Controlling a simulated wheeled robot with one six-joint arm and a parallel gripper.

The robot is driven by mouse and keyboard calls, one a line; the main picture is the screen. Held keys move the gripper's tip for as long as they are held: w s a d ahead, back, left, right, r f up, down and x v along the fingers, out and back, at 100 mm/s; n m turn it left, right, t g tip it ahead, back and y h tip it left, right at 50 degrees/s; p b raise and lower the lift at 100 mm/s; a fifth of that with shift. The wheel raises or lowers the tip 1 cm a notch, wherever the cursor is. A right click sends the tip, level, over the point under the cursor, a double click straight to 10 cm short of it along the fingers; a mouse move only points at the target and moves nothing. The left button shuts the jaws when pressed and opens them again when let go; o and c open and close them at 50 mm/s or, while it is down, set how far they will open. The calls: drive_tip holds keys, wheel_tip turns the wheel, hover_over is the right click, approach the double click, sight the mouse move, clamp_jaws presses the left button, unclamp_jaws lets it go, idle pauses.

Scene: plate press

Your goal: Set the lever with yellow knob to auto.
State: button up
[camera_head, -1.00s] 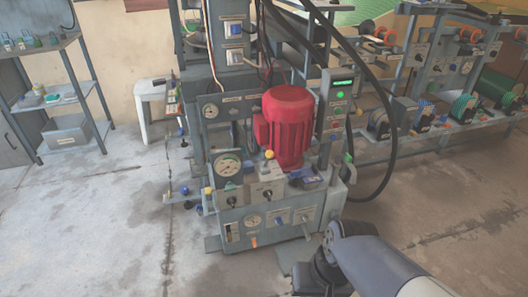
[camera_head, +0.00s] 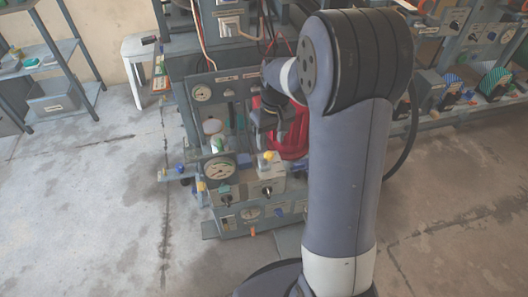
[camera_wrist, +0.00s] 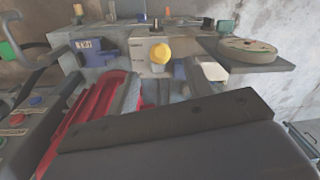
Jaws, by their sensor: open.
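The lever's yellow knob (camera_head: 268,156) stands on top of a light grey control box (camera_head: 246,185) at the front of the press. In the wrist view, the round yellow knob (camera_wrist: 160,52) is at upper middle, in front of a pale labelled panel; the label text is too small to read. My gripper (camera_head: 266,138) is just above and behind the knob in the head view, pointing down, open and empty. Its dark body fills the bottom of the wrist view, and its fingertips are hard to make out. I cannot tell which setting the lever is at.
A gauge (camera_head: 219,168) stands left of the knob, and another yellow knob (camera_head: 201,186) is lower left.

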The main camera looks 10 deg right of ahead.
sight(266, 158)
drive_tip(key=f, duration=0.3)
drive_tip(key=f+b, duration=0.1)
drive_tip(key=f, duration=0.2)
drive_tip(key=f+b, duration=0.1)
drive_tip(key=f, duration=0.2)
drive_tip(key=shift+s+a+f, duration=0.15)
drive_tip(key=shift+a+f, duration=0.15)
drive_tip(key=shift+f, duration=0.1)
clamp_jaws()
